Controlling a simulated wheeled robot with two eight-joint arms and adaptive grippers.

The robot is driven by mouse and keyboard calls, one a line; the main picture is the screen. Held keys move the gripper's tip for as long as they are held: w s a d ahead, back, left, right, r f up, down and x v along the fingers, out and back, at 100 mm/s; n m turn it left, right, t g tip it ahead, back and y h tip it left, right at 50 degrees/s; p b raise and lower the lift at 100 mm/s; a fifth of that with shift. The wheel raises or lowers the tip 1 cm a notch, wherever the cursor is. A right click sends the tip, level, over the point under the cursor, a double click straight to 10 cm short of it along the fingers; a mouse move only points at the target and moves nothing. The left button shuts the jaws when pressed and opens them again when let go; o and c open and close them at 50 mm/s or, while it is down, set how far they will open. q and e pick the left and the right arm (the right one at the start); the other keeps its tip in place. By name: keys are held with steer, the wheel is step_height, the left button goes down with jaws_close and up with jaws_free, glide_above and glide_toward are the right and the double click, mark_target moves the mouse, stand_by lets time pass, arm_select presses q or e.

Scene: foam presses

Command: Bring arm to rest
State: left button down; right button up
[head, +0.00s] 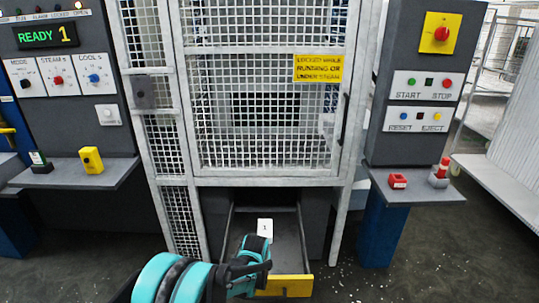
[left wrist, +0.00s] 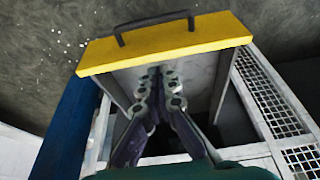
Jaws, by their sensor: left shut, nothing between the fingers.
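My left gripper (head: 262,246) reaches in from the bottom of the head view, over the open drawer (head: 288,240). The drawer has grey walls and a yellow front (head: 290,287). In the left wrist view the gripper's fingers (left wrist: 160,74) are together and empty, above the drawer floor and short of its yellow front (left wrist: 165,45). A black handle (left wrist: 153,24) is on that front. A white piece marked 1 (head: 265,228) shows just beyond the gripper in the head view; I cannot tell what it rests on. My right gripper is not in view.
A caged press with a mesh door (head: 265,120) stands above the drawer. A left panel reads READY 1 (head: 47,36); a yellow block (head: 90,160) sits on its shelf. The right shelf (head: 420,192) holds red items. A pale cart (head: 505,150) stands far right.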

arm_select(q)
steer(key=s+a+r+t, duration=0.1)
steer(key=s+a+r, duration=0.4)
steer(key=s+r, duration=0.3)
steer(key=s+a+r+t, duration=0.1)
steer(key=s+a+r, duration=0.4)
steer(key=r, duration=0.5)
steer(key=s+a+t, duration=0.1)
steer(key=s+a, duration=0.3)
steer(key=s, duration=1.2)
steer(key=shift+r, duration=0.45)
